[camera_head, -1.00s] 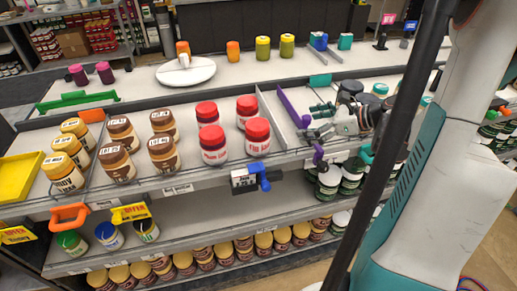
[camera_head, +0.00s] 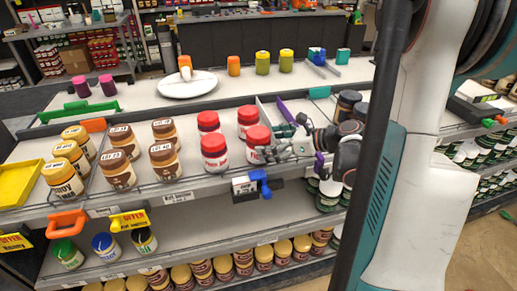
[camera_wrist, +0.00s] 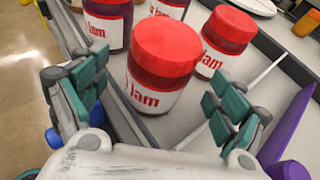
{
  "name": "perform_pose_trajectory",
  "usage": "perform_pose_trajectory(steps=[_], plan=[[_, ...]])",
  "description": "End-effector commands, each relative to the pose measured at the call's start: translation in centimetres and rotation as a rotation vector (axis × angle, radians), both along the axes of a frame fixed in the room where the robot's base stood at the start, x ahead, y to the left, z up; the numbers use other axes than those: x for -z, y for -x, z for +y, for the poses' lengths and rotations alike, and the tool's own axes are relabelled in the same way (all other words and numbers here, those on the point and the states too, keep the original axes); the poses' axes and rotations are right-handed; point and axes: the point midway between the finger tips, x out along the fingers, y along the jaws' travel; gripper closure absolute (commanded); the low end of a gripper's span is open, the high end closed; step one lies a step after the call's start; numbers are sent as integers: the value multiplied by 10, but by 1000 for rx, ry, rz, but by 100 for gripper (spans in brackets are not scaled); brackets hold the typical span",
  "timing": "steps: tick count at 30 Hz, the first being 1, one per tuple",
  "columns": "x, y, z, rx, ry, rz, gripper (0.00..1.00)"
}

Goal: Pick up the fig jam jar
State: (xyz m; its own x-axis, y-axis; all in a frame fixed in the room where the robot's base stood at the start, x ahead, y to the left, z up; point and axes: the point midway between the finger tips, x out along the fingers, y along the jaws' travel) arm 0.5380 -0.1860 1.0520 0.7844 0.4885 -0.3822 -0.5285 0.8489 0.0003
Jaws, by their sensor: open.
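The fig jam jar (camera_head: 257,137) has a red lid and a white label. It stands upright at the front right of a group of red-lidded jars on the shelf. My gripper (camera_head: 276,151) is at its right front side and hides part of its label. In the wrist view the jar (camera_wrist: 158,72) stands between the two teal-padded fingers of my gripper (camera_wrist: 155,85). The fingers are spread, with a visible gap on the right side. Contact on the left side is hard to judge.
Other red-lidded jars stand close by, to the left (camera_head: 214,152) and behind (camera_head: 248,117). A purple divider part (camera_wrist: 288,130) lies right of my gripper. A price tag holder with a blue clip (camera_head: 260,184) hangs on the shelf's front edge.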

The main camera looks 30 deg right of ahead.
Motion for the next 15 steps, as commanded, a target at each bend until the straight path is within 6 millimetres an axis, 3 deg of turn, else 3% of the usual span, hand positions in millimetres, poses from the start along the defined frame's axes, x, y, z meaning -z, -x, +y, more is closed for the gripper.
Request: perform_pose_trajectory(steps=[9, 15], plan=[[21, -32, 20, -3, 0, 0, 11], [21, -35, 22, -1, 0, 0, 11]])
